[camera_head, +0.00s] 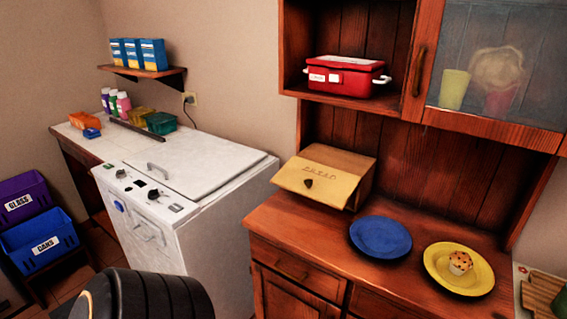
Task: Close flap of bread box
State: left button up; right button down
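Neither of my grippers is in view.
A blue plate (380,237) and a yellow plate (440,270) with a muffin (460,262) sit right of the box on the counter (310,235). A white chest appliance (185,175) stands left. A red container (345,78) sits on the shelf above.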

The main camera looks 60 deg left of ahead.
aim_at(333, 187)
jog(key=u, duration=1.45)
